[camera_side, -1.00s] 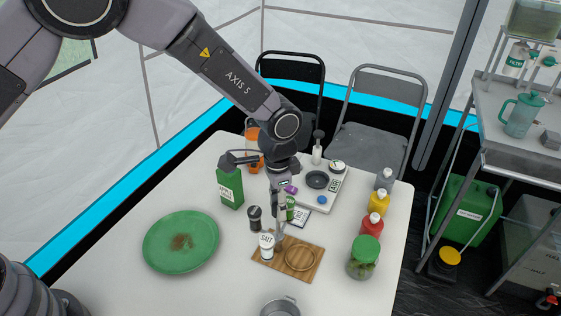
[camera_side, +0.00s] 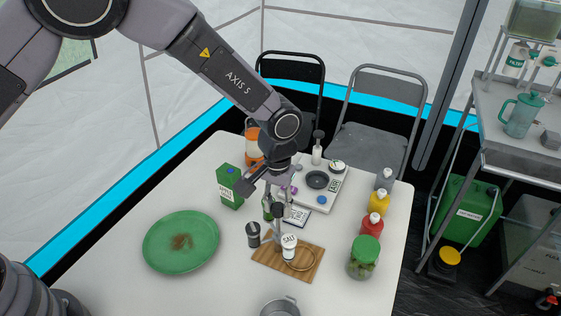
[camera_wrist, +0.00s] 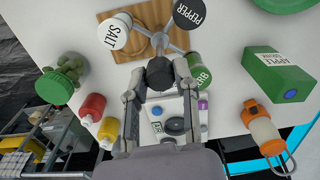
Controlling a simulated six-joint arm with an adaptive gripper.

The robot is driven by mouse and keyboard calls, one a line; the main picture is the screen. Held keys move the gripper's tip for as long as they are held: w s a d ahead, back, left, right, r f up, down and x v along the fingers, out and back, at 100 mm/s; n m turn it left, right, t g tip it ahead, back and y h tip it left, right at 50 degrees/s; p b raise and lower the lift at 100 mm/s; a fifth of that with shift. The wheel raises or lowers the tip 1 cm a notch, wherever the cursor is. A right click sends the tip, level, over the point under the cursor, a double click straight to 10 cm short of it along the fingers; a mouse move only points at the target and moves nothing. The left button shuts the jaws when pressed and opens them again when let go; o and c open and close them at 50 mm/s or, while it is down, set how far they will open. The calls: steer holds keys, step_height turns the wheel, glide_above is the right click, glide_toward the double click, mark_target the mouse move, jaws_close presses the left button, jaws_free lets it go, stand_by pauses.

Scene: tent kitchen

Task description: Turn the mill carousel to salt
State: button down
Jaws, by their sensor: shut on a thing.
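The mill carousel has a central post with a dark knob (camera_wrist: 160,73) and arms bearing mills. The white salt mill (camera_side: 289,247) is at the front, over the left part of the wooden board (camera_side: 268,255), overlapping the ring marked on it in the side view. The dark pepper mill (camera_side: 253,234) is at the left, off the board. The green herb mill (camera_side: 267,207) is at the back left, partly hidden by my gripper. My gripper (camera_wrist: 158,80) points down and is shut on the knob. The wrist view also shows the salt mill (camera_wrist: 115,32) and pepper mill (camera_wrist: 188,14).
A green plate (camera_side: 160,250) lies left and a green carton (camera_side: 229,187) behind it. A scale (camera_side: 325,190) stands behind the carousel. Bottles (camera_side: 371,225) and a green-lidded jar (camera_side: 363,258) stand right; a metal pot (camera_side: 280,307) is at the front.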

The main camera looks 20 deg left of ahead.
steer(key=n, duration=0.4)
steer(key=shift+n, duration=2)
steer(key=c, duration=0.8)
jaws_free()
steer(key=shift+c, duration=0.2)
step_height(320, 180, up, 12)
